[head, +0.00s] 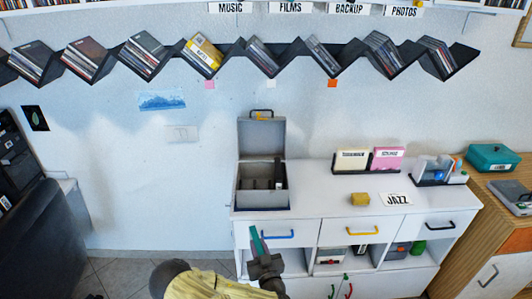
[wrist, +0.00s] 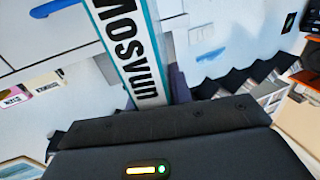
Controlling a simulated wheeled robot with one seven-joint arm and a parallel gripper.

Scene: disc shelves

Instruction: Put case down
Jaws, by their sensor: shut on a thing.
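A thin case (head: 257,241) with teal edges stands nearly upright in my gripper (head: 263,260), in front of the white cabinet near its left drawer. In the wrist view the case (wrist: 128,48) shows a white spine with the dark word "Mosvun" and teal borders. My gripper is shut on its lower end. The finger contact is mostly hidden behind the dark gripper body in the wrist view. The case is in the air, apart from the cabinet top.
An open grey box (head: 262,172) with a raised lid stands at the left of the white cabinet (head: 310,205). A yellow block (head: 359,199), a JAZZ card (head: 396,199) and a black card holder (head: 366,168) stand farther right. A zigzag disc shelf (head: 225,58) runs along the wall.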

